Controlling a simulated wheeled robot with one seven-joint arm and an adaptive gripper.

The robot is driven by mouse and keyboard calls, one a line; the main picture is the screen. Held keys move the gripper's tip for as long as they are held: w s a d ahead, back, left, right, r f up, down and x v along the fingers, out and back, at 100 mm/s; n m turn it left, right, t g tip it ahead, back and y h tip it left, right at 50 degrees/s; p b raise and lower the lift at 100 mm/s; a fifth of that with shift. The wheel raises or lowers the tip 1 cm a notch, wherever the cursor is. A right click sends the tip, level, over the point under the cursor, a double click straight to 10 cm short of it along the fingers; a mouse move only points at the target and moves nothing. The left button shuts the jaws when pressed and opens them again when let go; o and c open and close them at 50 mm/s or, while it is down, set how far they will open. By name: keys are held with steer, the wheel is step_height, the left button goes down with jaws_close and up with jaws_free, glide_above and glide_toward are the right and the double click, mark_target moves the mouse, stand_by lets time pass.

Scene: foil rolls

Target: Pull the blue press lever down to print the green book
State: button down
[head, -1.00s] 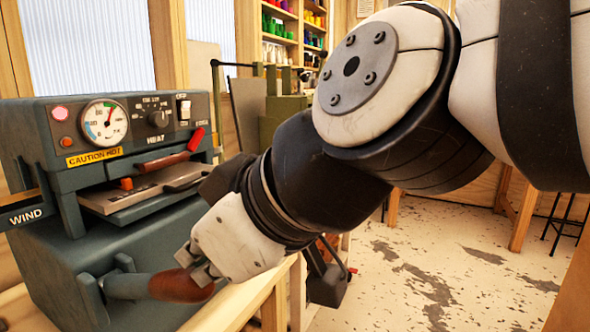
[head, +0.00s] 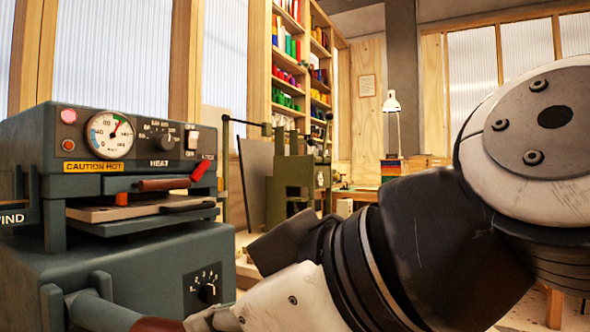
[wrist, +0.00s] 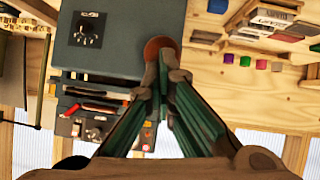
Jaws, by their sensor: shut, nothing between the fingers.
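The blue-grey press (head: 125,255) stands at the left in the head view, with a dial and a caution label. Its lever (head: 100,312) sticks out low at the front and ends in a red-brown grip (head: 155,325), cut by the bottom edge. My gripper (head: 205,322) is at the grip's end, partly cut off. In the wrist view my gripper (wrist: 166,75) is shut with its fingertips against or just in front of the grip (wrist: 160,45); I cannot tell if they touch. No green book can be made out.
A green machine (head: 290,185) stands behind the press. Shelves (head: 290,75) with coloured goods and a lamp (head: 392,105) are farther back. In the wrist view, small coloured blocks (wrist: 245,61) and several books (wrist: 270,20) lie on the wooden top at the right.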

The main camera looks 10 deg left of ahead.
steer(key=shift+d+f+b, duration=0.15)
steer(key=shift+f+b, duration=0.5)
steer(key=shift+f, duration=0.05)
steer(key=shift+d+f+b, duration=0.1)
steer(key=shift+f+b, duration=0.55)
steer(key=shift+f, duration=0.05)
steer(key=shift+s, duration=0.1)
stand_by(0.9)
